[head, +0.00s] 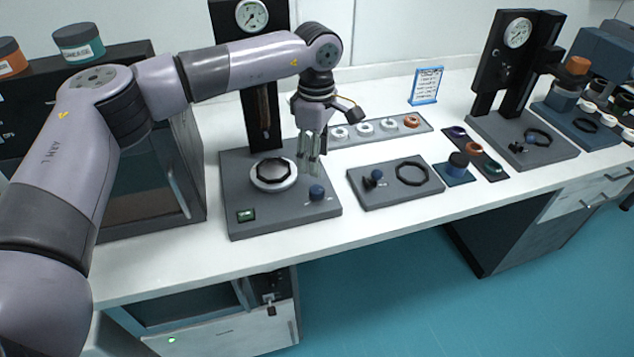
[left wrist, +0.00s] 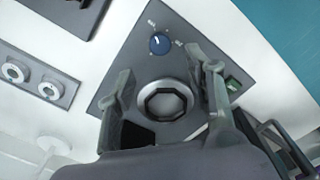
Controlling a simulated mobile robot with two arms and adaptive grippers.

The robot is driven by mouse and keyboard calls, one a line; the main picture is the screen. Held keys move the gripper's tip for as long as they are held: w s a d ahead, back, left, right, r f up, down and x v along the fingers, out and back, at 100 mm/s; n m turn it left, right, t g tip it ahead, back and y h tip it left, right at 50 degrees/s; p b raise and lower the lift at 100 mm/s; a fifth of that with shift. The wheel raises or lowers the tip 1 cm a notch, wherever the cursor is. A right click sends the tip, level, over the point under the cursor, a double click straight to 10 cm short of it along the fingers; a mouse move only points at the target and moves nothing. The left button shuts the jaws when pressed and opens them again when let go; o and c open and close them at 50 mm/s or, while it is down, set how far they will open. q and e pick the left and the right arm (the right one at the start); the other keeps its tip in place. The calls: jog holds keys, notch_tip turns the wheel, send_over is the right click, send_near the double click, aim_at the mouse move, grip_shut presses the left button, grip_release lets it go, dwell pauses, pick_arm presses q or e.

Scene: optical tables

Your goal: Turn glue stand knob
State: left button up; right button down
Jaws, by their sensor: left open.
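The glue stand (head: 245,205) is a dark grey base with an upright column, a gauge at the top and a round white stage with a black ring. Its blue knob (head: 317,192) sits at the base's front right corner. In the left wrist view the knob (left wrist: 159,43) has a white pointer line and lies beyond the fingertips. My left gripper (head: 309,166) is open and empty, pointing down above the base, up and left of the knob. In the left wrist view its fingers (left wrist: 168,80) stand either side of the stage (left wrist: 166,101). My right gripper is not in view.
A grey plate (head: 395,202) with a black ring and small knob lies to the right. A strip of round parts (head: 428,126) lies behind. A second stand (head: 520,150) is farther right. A dark cabinet (head: 150,160) stands at left. The front table strip is clear.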

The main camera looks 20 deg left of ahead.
aim_at(317, 189)
pick_arm(q)
notch_tip(317, 189, down, 9)
jog(key=shift+f+p, duration=0.2)
jog(key=shift+p, duration=0.5)
jog(key=shift+c, duration=0.3)
grip_shut()
